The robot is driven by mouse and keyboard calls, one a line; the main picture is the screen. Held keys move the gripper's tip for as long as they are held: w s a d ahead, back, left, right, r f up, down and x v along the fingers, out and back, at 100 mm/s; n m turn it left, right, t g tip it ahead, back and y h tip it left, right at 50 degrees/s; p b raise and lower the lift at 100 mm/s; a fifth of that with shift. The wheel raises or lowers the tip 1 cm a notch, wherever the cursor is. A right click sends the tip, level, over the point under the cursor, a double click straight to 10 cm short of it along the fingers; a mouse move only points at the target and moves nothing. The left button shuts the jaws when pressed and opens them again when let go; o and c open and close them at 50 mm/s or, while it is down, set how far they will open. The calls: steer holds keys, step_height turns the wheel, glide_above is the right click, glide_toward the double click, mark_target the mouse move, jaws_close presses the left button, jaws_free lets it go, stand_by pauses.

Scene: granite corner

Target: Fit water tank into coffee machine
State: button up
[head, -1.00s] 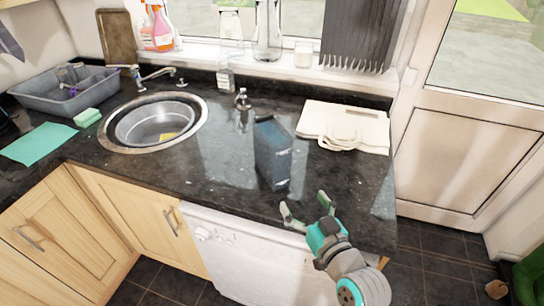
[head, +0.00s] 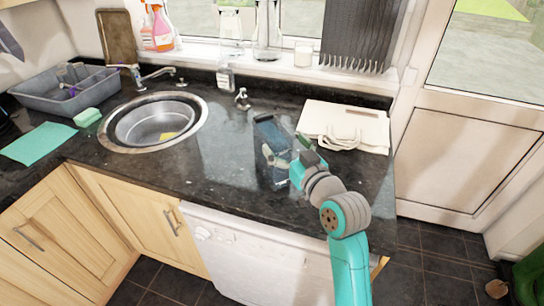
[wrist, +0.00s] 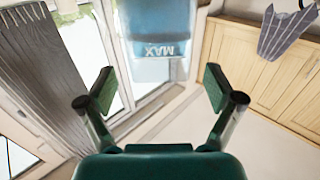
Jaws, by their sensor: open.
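The water tank is a translucent blue-grey box (head: 267,131) standing on the dark granite counter (head: 225,165), right of the sink. My gripper (head: 287,150) is open at its near side, and the gripper and arm hide part of the tank in the head view. In the wrist view the tank (wrist: 158,28) shows at the top centre, with an upside-down MAX mark. The open fingers (wrist: 157,88) are spread wider than the tank, which appears ahead of them. I cannot tell whether a finger touches it. I see no coffee machine.
A small metal tap-like fitting (head: 242,98) stands behind the tank. Bottles and jars line the windowsill. The counter between sink and tank is clear.

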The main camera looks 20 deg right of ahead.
mark_target(276, 133)
steer(key=shift+w+a, duration=0.25)
steer(key=shift+w, duration=1.05)
steer(key=shift+w+a, duration=0.2)
steer(key=shift+w, duration=1.05)
jaws_close()
steer(key=shift+r, duration=0.15)
